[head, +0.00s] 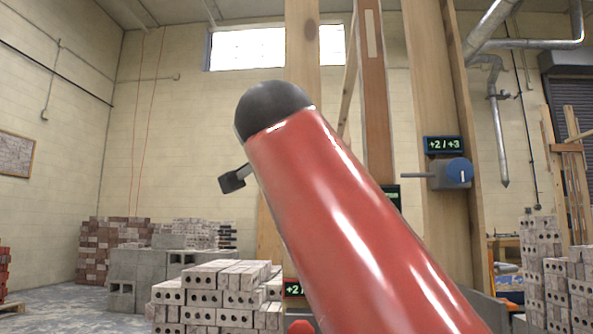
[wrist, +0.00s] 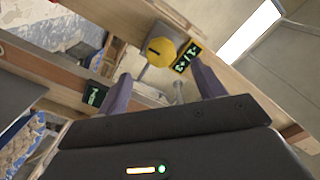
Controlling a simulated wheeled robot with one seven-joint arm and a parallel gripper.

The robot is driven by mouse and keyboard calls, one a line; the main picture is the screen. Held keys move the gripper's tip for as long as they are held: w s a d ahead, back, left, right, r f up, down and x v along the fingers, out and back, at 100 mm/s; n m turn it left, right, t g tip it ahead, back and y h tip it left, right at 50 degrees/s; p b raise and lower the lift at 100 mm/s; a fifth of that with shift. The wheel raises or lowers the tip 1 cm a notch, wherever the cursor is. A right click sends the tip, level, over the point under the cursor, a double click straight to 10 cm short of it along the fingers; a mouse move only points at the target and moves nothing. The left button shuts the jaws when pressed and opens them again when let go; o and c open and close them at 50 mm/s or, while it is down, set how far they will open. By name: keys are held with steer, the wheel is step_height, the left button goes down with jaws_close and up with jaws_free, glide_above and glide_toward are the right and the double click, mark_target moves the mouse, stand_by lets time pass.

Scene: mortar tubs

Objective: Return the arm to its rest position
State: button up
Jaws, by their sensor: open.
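My arm (head: 345,215) fills the middle of the head view as a glossy red link with a black rounded cap. My gripper (wrist: 161,72) shows in the wrist view, with two purple-grey fingers spread apart and nothing between them that I can see held. A small lit display (wrist: 187,57) sits beside this knob. The gripper cannot be made out in the head view.
Brick stacks (head: 222,298) stand in front at lower left, more bricks (head: 545,265) at right. Grey blocks (head: 150,275) stand behind. Open floor shows at far left.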

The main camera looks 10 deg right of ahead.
stand_by(0.4)
steer(key=s+d+f+n+g+y+p, duration=0.1)
steer(key=s+f+n+g+y, duration=0.2)
steer(key=f, duration=0.8)
steer(key=d+f+n+g+p, duration=0.1)
steer(key=d+f+n+g, duration=0.3)
steer(key=f, duration=0.6)
steer(key=s+f+n+g+y, duration=0.1)
steer(key=s+f, duration=0.4)
steer(key=f, duration=0.5)
steer(key=s+a+f+n+g+p, duration=0.1)
steer(key=s+f+n+g, duration=0.1)
steer(key=s+f, duration=0.4)
steer(key=s+a+f+n+g+y+p, duration=0.1)
steer(key=s+f, duration=0.5)
steer(key=f, duration=0.9)
steer(key=shift+s+f+n+g+y, duration=0.2)
steer(key=shift+n+g+y, duration=0.1)
steer(key=shift+n, duration=0.5)
steer(key=shift+c, duration=0.2)
